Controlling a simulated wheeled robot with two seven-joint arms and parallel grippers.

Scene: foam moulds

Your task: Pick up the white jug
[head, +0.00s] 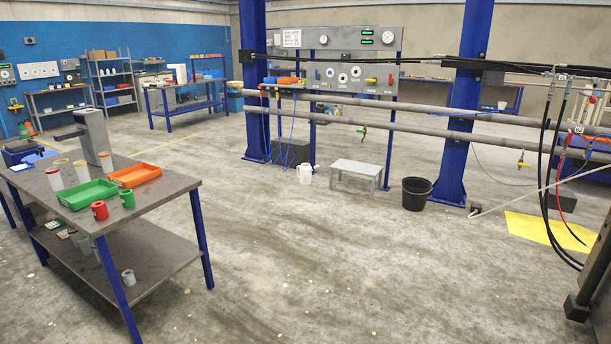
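A small white jug (305,173) stands upright on the concrete floor, near the middle of the head view. It is in front of the grey control panel and to the left of a low grey stool. It is far from me and small, so its handle side is hard to make out. Neither of my grippers shows in the head view.
A work table (168,189) with green (87,194) and orange (135,175) trays and several cups stands at left. A low stool (356,170) and black bucket (416,194) stand right of the jug. Hoses hang at right. The middle floor is open.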

